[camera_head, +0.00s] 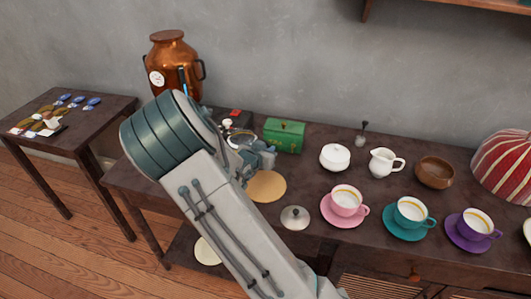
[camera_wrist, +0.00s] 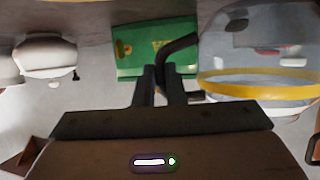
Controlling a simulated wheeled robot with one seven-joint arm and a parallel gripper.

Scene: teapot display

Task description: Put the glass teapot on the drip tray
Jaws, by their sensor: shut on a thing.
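The glass teapot (camera_head: 241,138) is clear with a gold-yellow band and a dark handle. In the head view it is mostly hidden by my arm; in the wrist view the teapot (camera_wrist: 258,58) fills the upper right. My gripper (camera_head: 264,157) is shut on its handle, and in the wrist view the fingers (camera_wrist: 165,80) close on the dark handle (camera_wrist: 180,46). The teapot appears to be off the table, left of the green box.
A copper urn (camera_head: 173,66) stands back left. A green box (camera_head: 284,135) is close to my gripper. A round tan mat (camera_head: 267,187) lies bare, with a metal lid (camera_head: 295,217) beside it. A sugar pot (camera_head: 335,157), creamer (camera_head: 384,162) and cups (camera_head: 346,201) fill the right.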

